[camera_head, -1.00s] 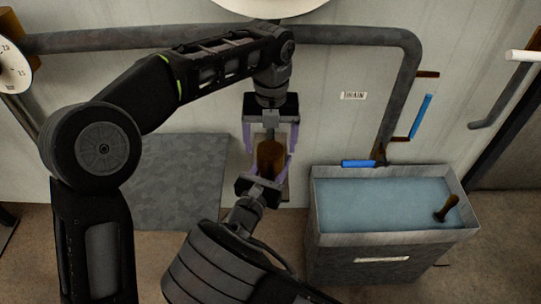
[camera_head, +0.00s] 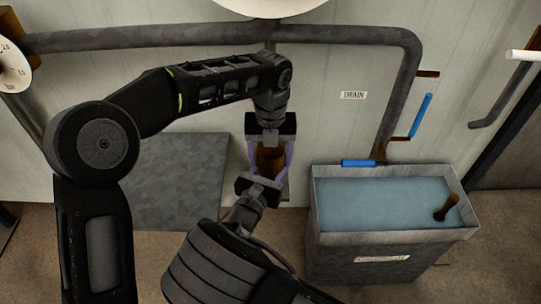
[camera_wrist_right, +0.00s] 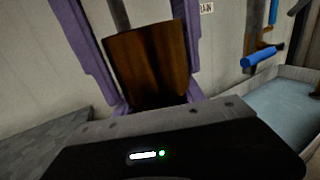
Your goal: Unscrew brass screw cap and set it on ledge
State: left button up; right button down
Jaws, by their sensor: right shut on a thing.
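The brass-brown cylinder, which looks like the screw cap (camera_head: 270,160), is between my two grippers in the head view. It also shows large and tilted in the right wrist view (camera_wrist_right: 147,62). My right gripper (camera_head: 265,172) comes from below and is shut on it. My left gripper (camera_head: 270,152) comes from above, its purple fingers spread on both sides of the cylinder. The fingers of both grippers overlap in view, so their exact contact is hard to see. I cannot make out the ledge for certain.
A metal tub of bluish water (camera_head: 316,195) stands at the right, with a brown stub (camera_head: 446,208) in it. A blue handle (camera_head: 358,163) sits by its back rim. Grey pipes (camera_head: 150,38) run along the wall, beside a DRAIN label (camera_head: 353,95). A grey panel (camera_head: 180,185) is at left.

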aim_at(270, 149)
pick_arm(q)
jog(key=c, duration=1.1)
jog(key=n, duration=0.6)
jog(key=shift+n, duration=0.4)
jog(key=o, duration=1.6)
jog(key=shift+c, duration=0.2)
jog(key=shift+r, duration=0.1)
jog(key=shift+r, duration=2.2)
jog(key=shift+c, duration=0.5)
